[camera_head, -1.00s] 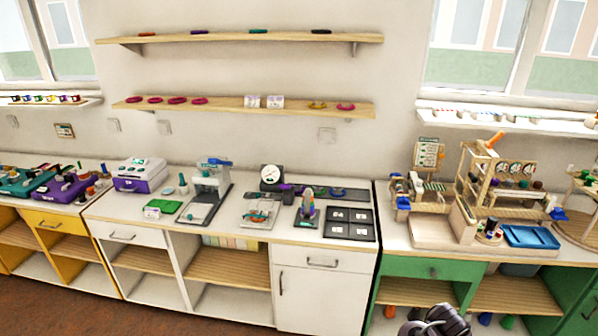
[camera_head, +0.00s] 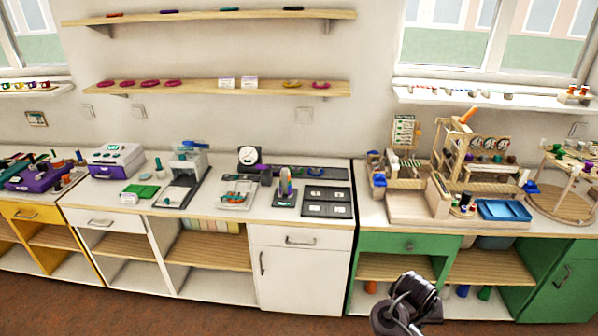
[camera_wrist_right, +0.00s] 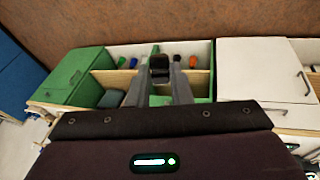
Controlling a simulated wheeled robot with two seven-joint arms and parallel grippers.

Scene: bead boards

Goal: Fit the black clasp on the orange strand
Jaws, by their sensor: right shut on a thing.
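My right gripper (camera_wrist_right: 160,72) is shut on a small black thing (camera_wrist_right: 160,66) between its fingertips in the right wrist view. I cannot tell from its shape whether this is the black clasp. In the head view my right arm's dark end shows at the bottom, in front of the green cabinet and well away from the counter. A pale board (camera_head: 231,204) on the white counter carries small teal and orange-red pieces. They are too small to tell whether one is the orange strand. My left gripper is out of view.
A grey press (camera_head: 187,175), a round dial (camera_head: 248,156) and a black compartment tray (camera_head: 327,202) stand on the white counter. A blue tray (camera_head: 503,210) and wooden stands crowd the green-fronted counter (camera_head: 368,235). The floor (camera_head: 200,322) in front is clear.

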